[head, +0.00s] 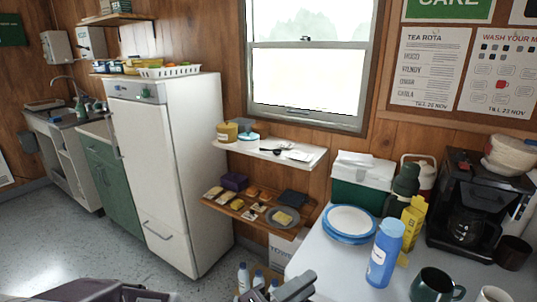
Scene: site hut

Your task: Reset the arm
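My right gripper (279,289) shows at the bottom edge, just left of the white table's near corner. Its two grey finger parts look apart with nothing held between them, though the frame cuts off much of it. Several bottles stand low behind it. A dark grey part of my own body shows at the bottom left. My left gripper is not in view.
The white table (330,262) holds blue plates (350,222), a blue bottle (384,254), a dark mug (434,287) and a coffee maker (472,212). A fridge (165,165) and wall shelves (268,150) stand behind. Floor at left is clear.

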